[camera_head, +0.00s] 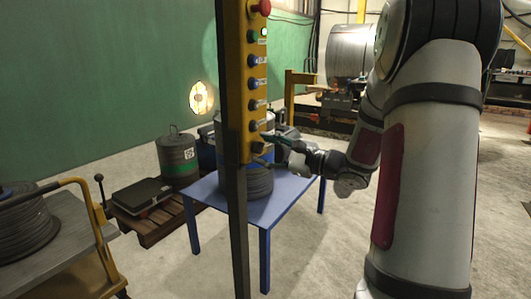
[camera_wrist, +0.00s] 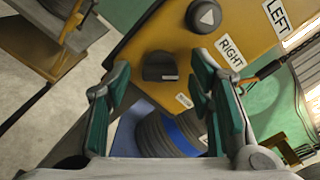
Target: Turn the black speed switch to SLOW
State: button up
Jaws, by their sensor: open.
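The black speed switch (camera_wrist: 160,66) is a dark knob on the lower part of the yellow control panel (camera_wrist: 150,30). In the wrist view it appears between the two teal-padded fingers of my gripper (camera_wrist: 161,76), which is open. I cannot tell whether either finger touches it. A small white label (camera_wrist: 184,100) is beside the switch, too small to read. In the head view my gripper (camera_head: 267,141) is at the panel's lower end, and the switch is hard to make out there. Which way the switch points is unclear.
Above the switch is a round arrow button (camera_wrist: 205,16) with RIGHT and LEFT labels nearby. The panel hangs on a dark column, with several buttons and a red knob (camera_head: 262,7) on top. A blue table (camera_head: 205,190) with a cable drum (camera_head: 259,180) stands behind it.

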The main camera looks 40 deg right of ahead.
jog(key=shift+w, duration=0.2)
jog(key=shift+c, duration=0.3)
grip_shut()
jog(key=shift+m+p, duration=0.3)
jog(key=shift+p, duration=0.05)
jog(key=m+p, duration=0.5)
jog(key=p, duration=0.1)
jog(key=shift+s+r+p, duration=0.1)
jog(key=shift+r+p, duration=0.05)
jog(key=shift+p, duration=0.2)
jog(key=m+p, duration=0.3)
jog(key=shift+m+p, duration=0.3)
jog(key=shift+p, duration=0.1)
jog(key=m+p, duration=0.2)
jog(key=shift+m+p, duration=0.3)
jog(key=shift+f, duration=0.2)
